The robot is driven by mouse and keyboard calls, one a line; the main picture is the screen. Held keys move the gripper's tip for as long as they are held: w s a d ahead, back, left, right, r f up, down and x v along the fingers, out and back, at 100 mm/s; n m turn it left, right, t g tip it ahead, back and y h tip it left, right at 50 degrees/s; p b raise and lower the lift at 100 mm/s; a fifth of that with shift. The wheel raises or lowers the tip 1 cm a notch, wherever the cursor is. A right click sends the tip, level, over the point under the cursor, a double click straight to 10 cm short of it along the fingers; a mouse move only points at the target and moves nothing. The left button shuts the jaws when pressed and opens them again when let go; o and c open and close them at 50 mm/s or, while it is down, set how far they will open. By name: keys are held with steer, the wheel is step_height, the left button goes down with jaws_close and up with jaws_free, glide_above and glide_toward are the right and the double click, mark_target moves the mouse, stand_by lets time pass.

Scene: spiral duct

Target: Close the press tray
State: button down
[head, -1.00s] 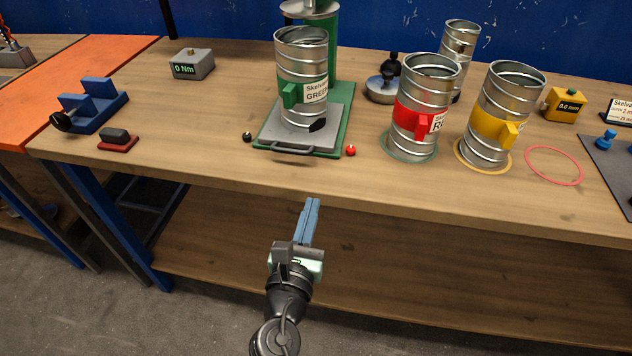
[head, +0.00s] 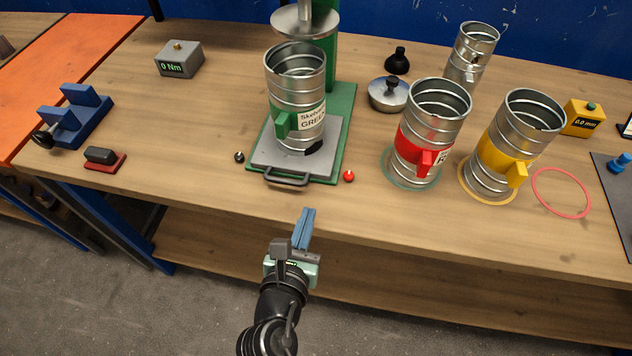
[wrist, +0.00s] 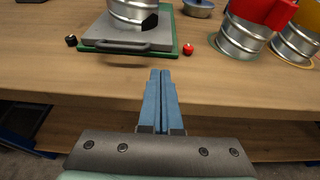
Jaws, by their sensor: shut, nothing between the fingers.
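The press tray (head: 262,156) is a grey plate with a dark bar handle (head: 286,178) on its front edge. It sits on the green press base (head: 338,130), pulled toward the table's front edge, and carries the green-banded metal duct (head: 296,92) upright. The round press plate (head: 304,22) is behind the duct on the green column.
A red knob (head: 349,176) and a black knob (head: 239,157) flank the tray front. Red-banded (head: 430,130) and yellow-banded ducts (head: 512,140) stand to the right. A blue fixture (head: 76,118) and a red-based block (head: 103,159) lie left. Bare tabletop lies between.

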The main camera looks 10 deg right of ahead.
glide_toward(325, 154)
steer(key=f, duration=0.2)
steer(key=shift+w+d+f, duration=0.1)
steer(key=shift+w+f, duration=0.3)
steer(key=w, duration=0.2)
steer(key=w+d, duration=0.1)
steer(key=w, duration=0.2)
steer(key=w+d, duration=0.1)
steer(key=w, duration=0.1)
steer(key=shift+w+d+p, duration=0.25)
steer(key=shift+w+p, duration=0.1)
steer(key=shift+p, duration=0.05)
steer(key=shift+w+r, duration=0.1)
steer(key=shift+r, duration=0.1)
steer(key=shift+d+r, duration=0.1)
